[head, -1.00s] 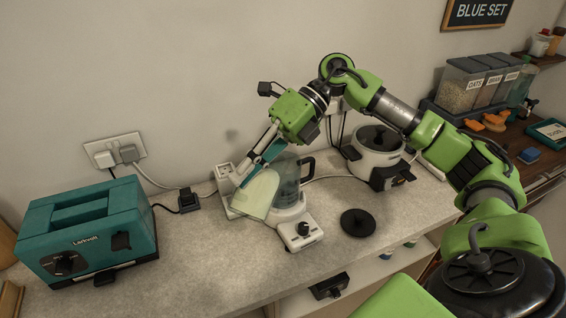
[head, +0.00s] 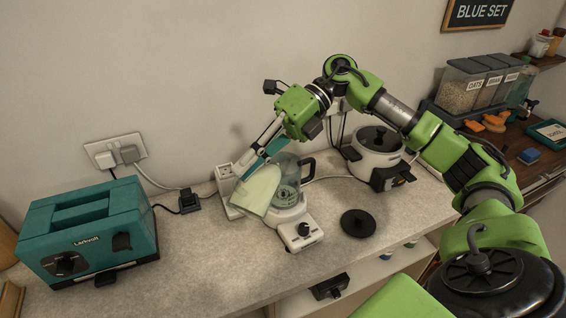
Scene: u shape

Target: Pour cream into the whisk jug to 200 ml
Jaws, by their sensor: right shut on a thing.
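The whisk jug (head: 289,181) is clear with a dark handle on its right. It sits on a white base (head: 299,234) with a black knob, and pale markings show on its wall. My right gripper (head: 256,163) is shut on a pale cream-green container (head: 259,191), tilted, at the jug's upper left. The container covers the left part of the jug from this view. Its mouth, any stream of cream and the level in the jug cannot be made out. My left gripper is not in view.
A teal toaster-like appliance (head: 88,234) stands at the left. A black round lid (head: 358,223) lies right of the base. A white cooker (head: 378,148) stands behind it at the right. The front-middle counter is clear.

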